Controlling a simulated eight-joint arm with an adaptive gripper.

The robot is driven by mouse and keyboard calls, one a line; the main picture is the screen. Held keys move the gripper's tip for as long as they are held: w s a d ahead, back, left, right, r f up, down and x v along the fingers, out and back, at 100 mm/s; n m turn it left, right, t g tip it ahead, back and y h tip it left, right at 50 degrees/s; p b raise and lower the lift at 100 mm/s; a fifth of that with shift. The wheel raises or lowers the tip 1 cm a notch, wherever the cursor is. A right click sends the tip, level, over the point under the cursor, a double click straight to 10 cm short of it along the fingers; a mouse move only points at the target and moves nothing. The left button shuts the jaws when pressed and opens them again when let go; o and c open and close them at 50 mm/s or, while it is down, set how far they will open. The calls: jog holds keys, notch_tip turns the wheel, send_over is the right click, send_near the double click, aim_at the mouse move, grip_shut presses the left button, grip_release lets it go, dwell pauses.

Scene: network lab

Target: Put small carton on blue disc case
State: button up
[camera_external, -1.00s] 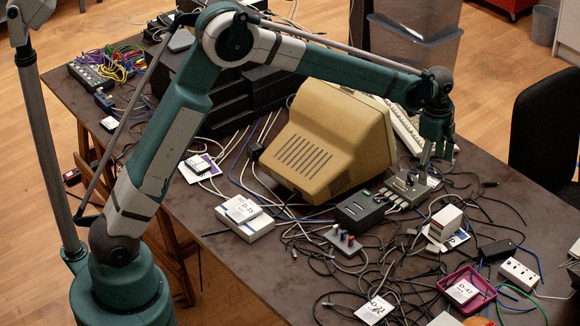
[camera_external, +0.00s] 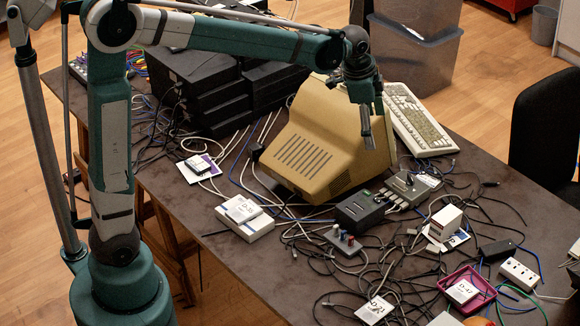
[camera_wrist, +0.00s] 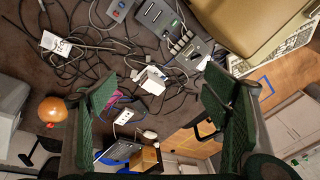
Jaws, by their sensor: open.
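The small carton (camera_external: 446,220) is a white upright box with a grey-striped side, right of centre on the table. In the wrist view the white carton (camera_wrist: 151,80) shows between the fingers, well beyond them. A flat white-and-blue case (camera_external: 457,240) lies at the carton's foot; I cannot tell whether the carton rests on it. It may be the blue disc case, but its label is too small to read. My gripper (camera_external: 368,138) is open and empty, raised in front of the beige monitor, up and left of the carton. Its green-padded fingers (camera_wrist: 162,82) stand wide apart in the wrist view.
The beige monitor (camera_external: 312,150) stands close behind my gripper, with a keyboard (camera_external: 420,120) to its right. Tangled black cables (camera_external: 395,262) surround the carton. A grey switch box (camera_external: 412,187), a knobbed box (camera_external: 342,241) and a magenta tray (camera_external: 480,283) lie nearby.

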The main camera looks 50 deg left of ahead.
jog(key=s+a+f+n+t, duration=0.1)
jog(key=s+a+n, duration=0.2)
jog(key=s, duration=0.8)
jog(key=s+a+f+n+t, duration=0.1)
jog(key=s+a+n, duration=0.2)
jog(key=s+a, duration=0.3)
jog(key=s+a+n+t, duration=0.2)
jog(key=s+a+n, duration=0.2)
jog(key=s, duration=1.3)
jog(key=shift+a+f+y, duration=0.3)
jog(key=shift+a+f, duration=0.1)
jog(key=shift+a, duration=0.4)
